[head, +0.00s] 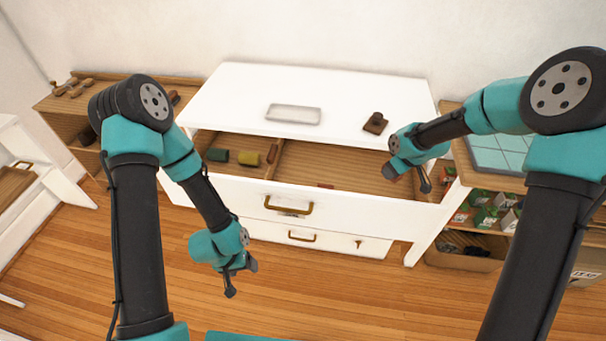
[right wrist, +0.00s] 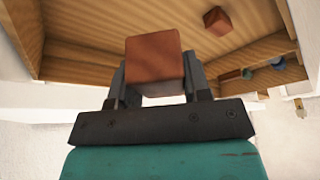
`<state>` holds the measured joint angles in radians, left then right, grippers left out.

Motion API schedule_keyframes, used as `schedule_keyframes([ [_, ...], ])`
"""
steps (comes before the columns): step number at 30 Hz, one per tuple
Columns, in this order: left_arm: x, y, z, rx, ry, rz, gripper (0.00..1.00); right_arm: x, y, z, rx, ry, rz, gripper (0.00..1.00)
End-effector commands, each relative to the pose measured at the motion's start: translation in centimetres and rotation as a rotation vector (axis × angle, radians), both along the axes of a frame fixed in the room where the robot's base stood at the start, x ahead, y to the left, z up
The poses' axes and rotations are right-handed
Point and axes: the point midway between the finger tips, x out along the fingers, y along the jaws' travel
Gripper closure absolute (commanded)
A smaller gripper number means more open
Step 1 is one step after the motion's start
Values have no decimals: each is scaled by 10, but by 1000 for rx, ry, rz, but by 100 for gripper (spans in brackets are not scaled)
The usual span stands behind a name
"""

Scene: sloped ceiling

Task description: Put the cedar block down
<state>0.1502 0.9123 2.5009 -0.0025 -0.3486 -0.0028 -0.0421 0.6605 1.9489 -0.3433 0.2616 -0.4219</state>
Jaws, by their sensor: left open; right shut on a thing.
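The cedar block (right wrist: 155,65) is a reddish-brown block between the fingers of my right gripper (right wrist: 155,90) in the right wrist view. My right gripper (head: 407,180) is shut on it, over the right part of the open drawer (head: 340,165) in the head view. The block appears held above the drawer floor. My left gripper (head: 240,278) is open and empty, in front of the white dresser and above the wooden floor.
A second reddish block (right wrist: 217,20) lies in the drawer. A grey tray (head: 293,114) and dark brown object (head: 375,122) sit on the dresser top.

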Motion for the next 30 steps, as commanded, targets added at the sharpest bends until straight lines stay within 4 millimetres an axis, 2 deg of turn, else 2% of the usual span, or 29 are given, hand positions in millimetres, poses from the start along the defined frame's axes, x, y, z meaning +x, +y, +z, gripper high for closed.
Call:
schedule_keyframes([
  [11, 0, 0, 0, 0, 0, 0, 30, 9, 15, -20, 2, 1, 315, 79],
  [21, 0, 0, 0, 0, 0, 0, 30, 23, 44, -38, 0, -1, 698, 79],
  [30, 0, 0, 0, 0, 0, 0, 30, 25, 48, -40, 0, -2, 755, 79],
])
